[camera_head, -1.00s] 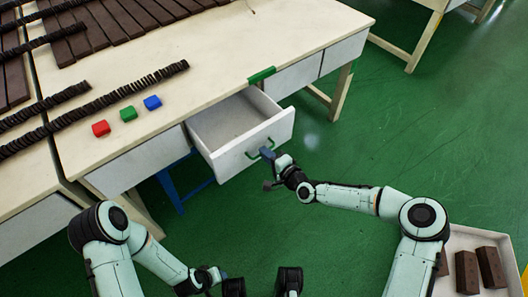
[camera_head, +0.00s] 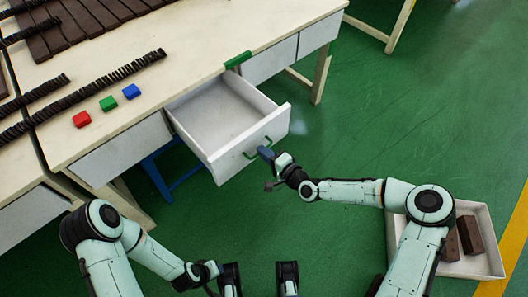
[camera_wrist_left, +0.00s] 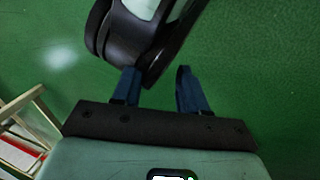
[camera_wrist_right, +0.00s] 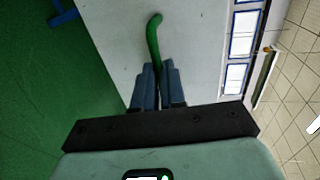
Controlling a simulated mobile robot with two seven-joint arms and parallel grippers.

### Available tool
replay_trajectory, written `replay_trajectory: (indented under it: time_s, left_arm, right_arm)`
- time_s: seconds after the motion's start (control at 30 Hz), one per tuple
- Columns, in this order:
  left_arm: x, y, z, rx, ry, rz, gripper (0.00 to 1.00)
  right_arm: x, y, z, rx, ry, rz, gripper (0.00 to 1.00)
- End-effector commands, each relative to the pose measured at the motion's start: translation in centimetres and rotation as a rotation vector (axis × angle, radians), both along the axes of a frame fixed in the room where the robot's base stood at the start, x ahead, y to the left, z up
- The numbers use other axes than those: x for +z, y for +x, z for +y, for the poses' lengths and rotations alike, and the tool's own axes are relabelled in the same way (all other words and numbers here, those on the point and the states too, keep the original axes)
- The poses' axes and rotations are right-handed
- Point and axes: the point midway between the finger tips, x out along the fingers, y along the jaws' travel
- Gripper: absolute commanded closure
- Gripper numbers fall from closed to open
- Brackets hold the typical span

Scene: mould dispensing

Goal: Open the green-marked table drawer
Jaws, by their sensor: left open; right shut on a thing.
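The green-marked drawer (camera_head: 222,132) stands pulled out from the table, and its inside looks empty. A green mark (camera_head: 238,60) sits on the table edge above it. My right gripper (camera_head: 264,152) is shut on the green handle (camera_head: 250,154) at the drawer's front. In the right wrist view the fingers (camera_wrist_right: 158,88) close around the lower part of the green handle (camera_wrist_right: 154,38). My left gripper (camera_wrist_left: 157,88) is open and empty over the floor, with a dark and pale arm part beyond its fingers. In the head view its fingertips are not clear.
Another closed drawer (camera_head: 270,61) is to the right. A white tray (camera_head: 480,268) with brown blocks is at the lower right.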

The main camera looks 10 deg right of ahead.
Motion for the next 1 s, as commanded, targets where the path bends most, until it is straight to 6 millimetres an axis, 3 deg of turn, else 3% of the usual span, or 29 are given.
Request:
replay_trajectory:
  time_s: [0.1, 0.13, 0.2, 0.6, 1.0]
  left_arm:
    - [0.0, 0.0, 0.0, 0.000, 0.000, 0.000, 0.57]
    - [0.0, 0.0, 0.0, 0.000, 0.000, 0.000, 0.57]
    - [0.0, 0.0, 0.0, 0.000, 0.000, 0.000, 0.57]
    - [0.2, -0.2, -0.1, -0.002, -0.002, 0.005, 0.57]
    - [2.4, -2.8, -1.3, -0.031, -0.036, 0.074, 0.57]
  right_arm:
    - [0.1, 0.1, 0.0, -0.002, 0.000, -0.002, 1.00]
    - [0.1, 0.1, 0.0, -0.002, 0.000, -0.002, 0.83]
    - [0.1, 0.1, 0.0, -0.002, -0.001, -0.002, 0.64]
    - [0.2, -0.5, -0.6, -0.003, -0.001, 0.000, 0.64]
    - [2.1, -7.1, -5.4, -0.005, -0.001, 0.002, 0.64]
